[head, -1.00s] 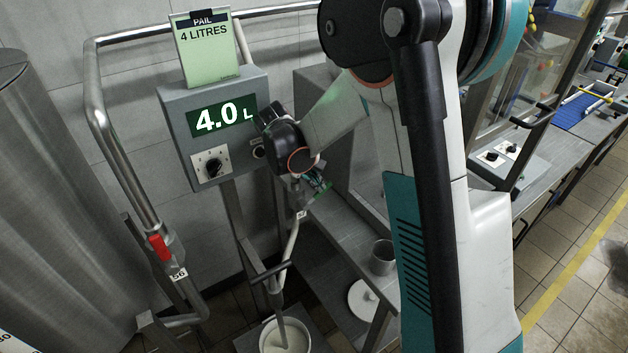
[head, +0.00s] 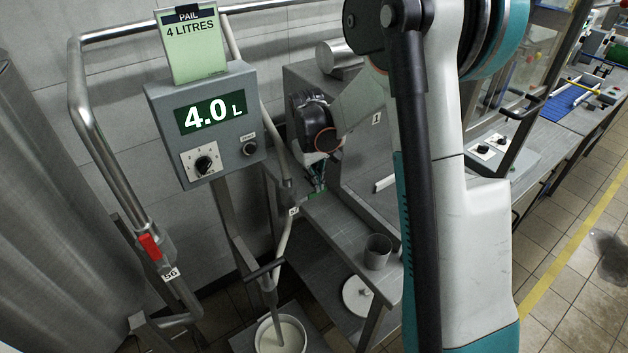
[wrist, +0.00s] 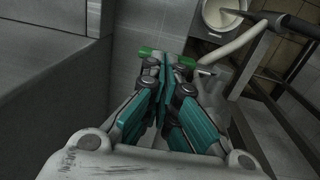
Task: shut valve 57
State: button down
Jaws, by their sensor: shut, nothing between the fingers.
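Valve 57 is on the pale pipe (head: 285,240) below the meter box, by a small tag (head: 293,211) that is hard to read. Its green handle (head: 317,194) sticks out to the right of the pipe in the head view. In the wrist view the handle (wrist: 150,52) shows on both sides of my fingertips. My gripper (wrist: 167,62) is shut and empty, its tips at or just over the handle; contact is unclear. It also shows in the head view (head: 319,183). The meter (head: 209,112) reads 4.0 L, and a card (head: 193,45) says pail, 4 litres.
A pail (head: 298,341) of white liquid stands under the pipe's lower end. A red-handled valve (head: 149,247) tagged 56 is at left. A grey bench (head: 340,235) with a metal cup (head: 377,252) lies right of the pipe. A steel tank (head: 40,200) fills the left side.

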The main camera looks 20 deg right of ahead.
dwell(0.4)
notch_tip(320, 180, up, 14)
jog(key=p, duration=0.5)
jog(key=s+a+r+m+t+b, duration=0.1)
jog(key=s+a+r+t, duration=0.15)
jog(key=s, duration=0.45)
jog(key=s+a+r+t+b, duration=0.1)
jog(key=s+a+r+b, duration=0.1)
jog(key=s+a+r, duration=0.3)
jog(key=s+f+t+b, duration=0.1)
jog(key=s+f, duration=0.1)
jog(key=s, duration=0.5)
jog(key=s+a+f+m+t+y+b, duration=0.1)
jog(key=s+f+t, duration=0.1)
jog(key=s, duration=0.5)
jog(key=shift+a+f, duration=0.15)
jog(key=shift+f, duration=0.2)
